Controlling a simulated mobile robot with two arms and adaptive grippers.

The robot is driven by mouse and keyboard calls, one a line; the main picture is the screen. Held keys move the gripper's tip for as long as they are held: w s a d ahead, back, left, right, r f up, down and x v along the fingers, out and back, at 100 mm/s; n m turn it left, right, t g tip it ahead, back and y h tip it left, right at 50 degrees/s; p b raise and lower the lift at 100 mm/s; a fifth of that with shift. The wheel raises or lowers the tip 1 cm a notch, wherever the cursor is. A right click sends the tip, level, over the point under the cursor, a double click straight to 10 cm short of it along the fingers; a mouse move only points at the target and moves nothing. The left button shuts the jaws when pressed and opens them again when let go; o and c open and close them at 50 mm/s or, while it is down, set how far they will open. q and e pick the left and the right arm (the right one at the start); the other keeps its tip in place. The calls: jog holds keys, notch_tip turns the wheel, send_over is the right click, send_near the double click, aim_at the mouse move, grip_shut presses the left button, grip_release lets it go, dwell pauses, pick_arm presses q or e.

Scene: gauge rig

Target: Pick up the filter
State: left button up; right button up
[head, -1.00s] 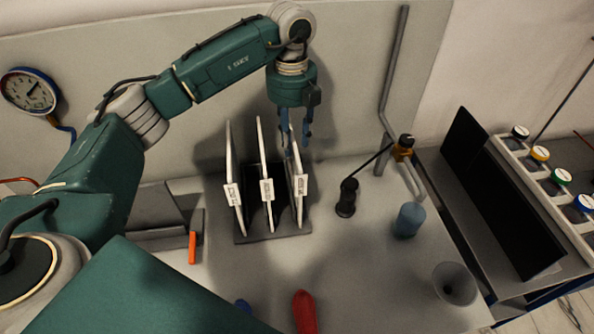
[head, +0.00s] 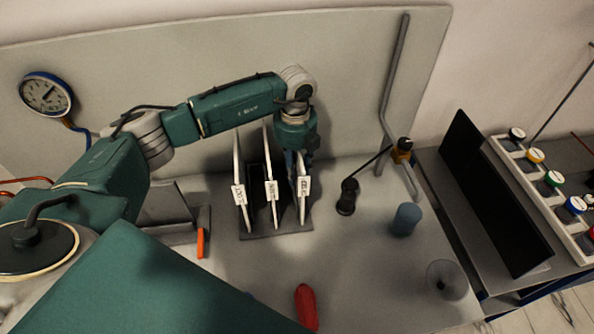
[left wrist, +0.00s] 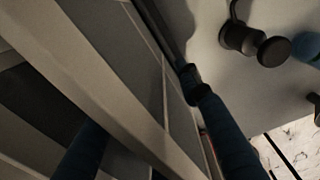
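Three thin white-framed panels with white tags stand upright in a dark rack (head: 262,235) on the bench: a left one (head: 240,205), a middle one (head: 270,170) and a right one (head: 303,205). They look like flat filters, but I cannot read the tags. My left gripper (head: 296,162) points down at the top of the right panel. In the left wrist view, its blue fingers (left wrist: 148,108) are spread apart, with a pale panel frame (left wrist: 110,85) passing between them. Contact cannot be made out. My right gripper is not in view.
Right of the rack stand a black knobbed part (head: 347,197), a blue-grey cylinder (head: 406,219) and a clear funnel (head: 446,281). A red handle (head: 306,307) lies in front, an orange one (head: 201,243) left. A grey pipe (head: 392,90) rises behind. The bench between is clear.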

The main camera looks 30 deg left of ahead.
pick_arm(q)
grip_shut()
jog(key=shift+r, duration=0.1)
